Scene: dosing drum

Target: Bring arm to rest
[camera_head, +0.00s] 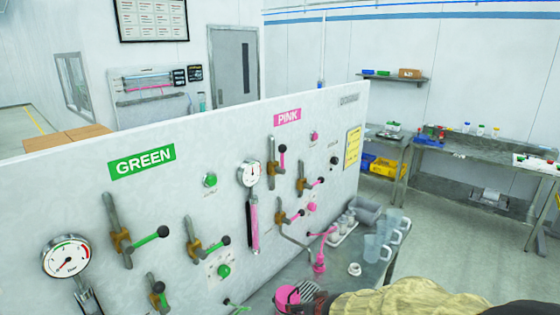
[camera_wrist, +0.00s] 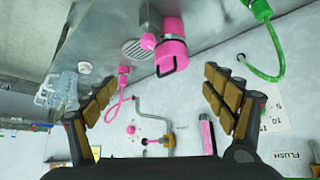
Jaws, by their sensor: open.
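My gripper (camera_wrist: 160,78) shows in the wrist view with its two brown-padded fingers wide apart and nothing between them. It faces the panel and the metal bench, which appear upside down there. A pink container (camera_wrist: 171,47) stands on the bench beyond the fingertips, apart from them. The same pink container (camera_head: 287,298) is at the bottom of the head view. A beige-covered shape at the bottom right there hides part of the bench.
The white panel (camera_head: 130,215) carries gauges, green and pink valve handles and buttons. A pink nozzle on a hose (camera_head: 319,262) and clear jugs (camera_head: 376,248) are by the bench. A green hose (camera_wrist: 262,60) is right of the fingers. Side tables (camera_head: 470,150) stand at the back right; floor between is clear.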

